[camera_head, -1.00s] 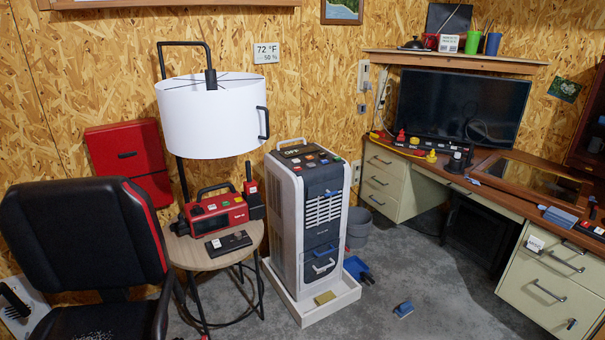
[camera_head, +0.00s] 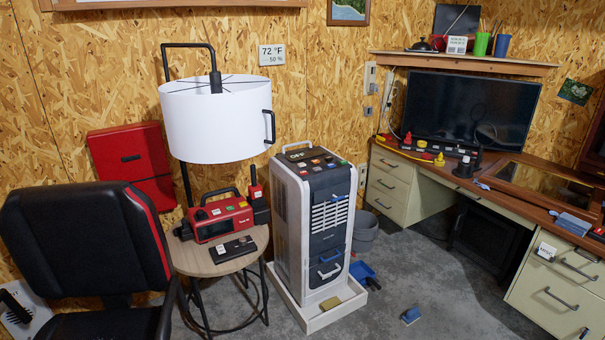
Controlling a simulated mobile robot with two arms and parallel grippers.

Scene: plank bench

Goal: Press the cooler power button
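The cooler (camera_head: 325,225) is a tall grey and white unit standing in a white tray (camera_head: 318,318) on the floor, near the middle of the view. Its top panel carries several small coloured buttons (camera_head: 316,162) and a dark display (camera_head: 298,153) at the back that seems to read OFF. I cannot tell which button is the power button. Neither of my grippers shows in the head view.
A round side table (camera_head: 215,257) with a red radio (camera_head: 222,217) and a white lamp (camera_head: 214,122) stands left of the cooler. A black and red chair (camera_head: 85,240) is at the left. A desk (camera_head: 400,180) is at the right. The floor between has a small blue brush (camera_head: 411,315).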

